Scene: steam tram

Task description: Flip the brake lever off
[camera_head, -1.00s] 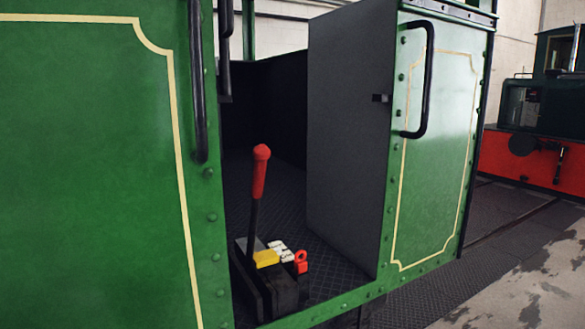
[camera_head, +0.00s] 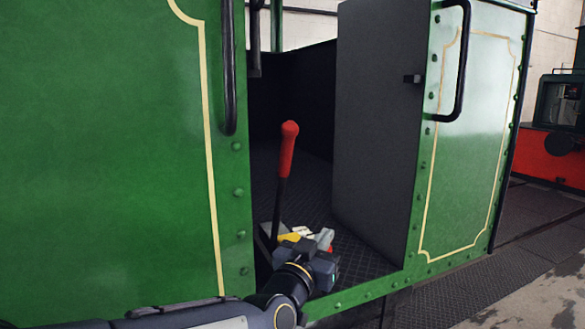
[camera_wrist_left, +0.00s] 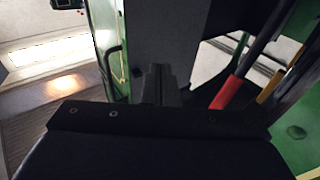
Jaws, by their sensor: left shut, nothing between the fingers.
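The brake lever has a red handle (camera_head: 287,150) on a dark shaft. It stands nearly upright, with a slight tilt, on a low base on the cab floor inside the open doorway. The red handle also shows in the left wrist view (camera_wrist_left: 227,93), right of the fingers. My left gripper (camera_head: 324,239) is low in the doorway, to the right of the lever's lower shaft and apart from the red handle. Its fingers (camera_wrist_left: 158,84) are shut and empty. It hides much of the base and yellow part (camera_head: 288,238). My right gripper is not in view.
Green tram side panels (camera_head: 120,140) flank the doorway. A dark grey door panel (camera_head: 377,135) stands right of the lever. Black handrails (camera_head: 229,70) run beside the opening. Open space lies above the cab floor (camera_head: 350,245) between lever and door panel.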

